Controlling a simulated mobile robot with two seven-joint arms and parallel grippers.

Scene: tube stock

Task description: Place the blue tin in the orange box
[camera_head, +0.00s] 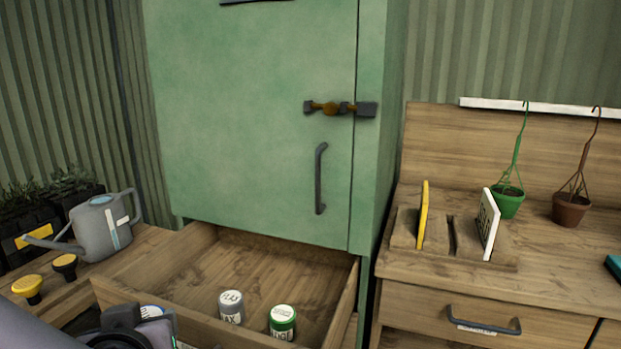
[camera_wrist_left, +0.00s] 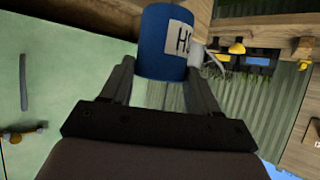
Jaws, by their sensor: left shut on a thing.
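The blue tin (camera_wrist_left: 162,45) with a white lettered label is between the two fingers of my left gripper (camera_wrist_left: 160,80) in the left wrist view. The gripper is shut on it. In the head view my left gripper (camera_head: 125,322) is at the lower left, over the open drawer's near left side. The held tin's pale top (camera_head: 151,312) with a blue mark shows there, partly hidden by the gripper. I see no orange box in either view. My right gripper is not in view.
An open wooden drawer (camera_head: 185,262) holds a grey tin (camera_head: 231,307) and a green tin (camera_head: 283,322). A green cabinet (camera_head: 250,120) stands behind. A watering can (camera_head: 100,228) and yellow-topped items (camera_head: 27,287) are at left. A bench with a slotted rack (camera_head: 405,228) and hanging pots (camera_head: 507,202) is at right.

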